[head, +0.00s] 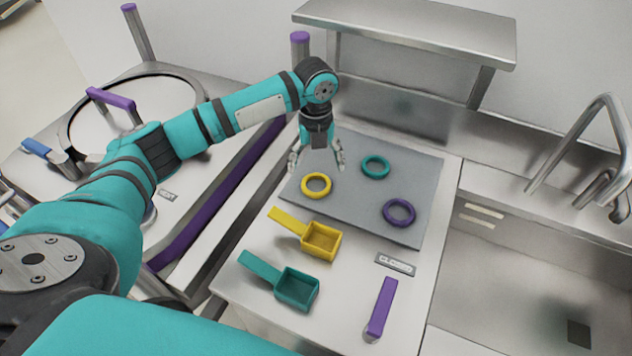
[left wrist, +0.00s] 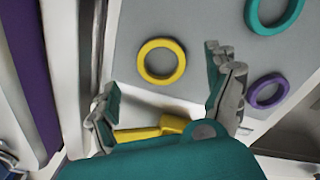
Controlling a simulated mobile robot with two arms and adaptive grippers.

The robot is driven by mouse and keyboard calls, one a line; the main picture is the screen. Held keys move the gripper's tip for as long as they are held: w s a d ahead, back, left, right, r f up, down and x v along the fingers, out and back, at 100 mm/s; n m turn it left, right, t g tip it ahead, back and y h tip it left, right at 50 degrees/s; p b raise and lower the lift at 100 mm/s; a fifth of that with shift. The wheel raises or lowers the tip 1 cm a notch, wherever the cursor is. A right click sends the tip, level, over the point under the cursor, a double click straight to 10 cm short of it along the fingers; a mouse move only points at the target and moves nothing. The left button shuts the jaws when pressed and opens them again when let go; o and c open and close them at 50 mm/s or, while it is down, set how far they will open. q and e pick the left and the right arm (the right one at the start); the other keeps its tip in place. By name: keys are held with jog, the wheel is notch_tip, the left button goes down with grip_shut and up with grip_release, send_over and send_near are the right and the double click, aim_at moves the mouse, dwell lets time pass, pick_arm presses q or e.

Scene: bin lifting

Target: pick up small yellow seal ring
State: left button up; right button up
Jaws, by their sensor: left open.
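The small yellow seal ring (head: 316,185) lies flat at the left side of a grey mat (head: 345,225). It also shows in the left wrist view (left wrist: 161,79), ahead of the fingers and nearly between them. My left gripper (head: 317,162) is open and empty, pointing down above the mat, just beyond the yellow ring in the head view. Its spread fingers also show in the left wrist view (left wrist: 165,100). A teal ring (head: 376,157) and a purple ring (head: 399,201) lie on the same mat. My right gripper is not in view.
A yellow scoop (head: 321,241), a teal scoop (head: 296,288) and a purple-handled item (head: 381,308) lie in front of the mat. A steel shelf (head: 410,30) stands behind, and a sink with a faucet (head: 610,130) is at the right. A round lid with a purple handle (head: 110,98) is at the left.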

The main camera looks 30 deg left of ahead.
aim_at(315, 185)
pick_arm(q)
jog(key=shift+f, duration=0.5)
notch_tip(315, 185, down, 4)
jog(key=shift+r+p, duration=0.15)
jog(key=shift+p, duration=0.75)
jog(key=shift+f, duration=0.4)
jog(key=shift+c, duration=0.4)
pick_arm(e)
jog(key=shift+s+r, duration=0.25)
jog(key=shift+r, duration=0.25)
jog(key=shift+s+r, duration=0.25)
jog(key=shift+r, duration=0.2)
pick_arm(q)
jog(key=c, duration=1)
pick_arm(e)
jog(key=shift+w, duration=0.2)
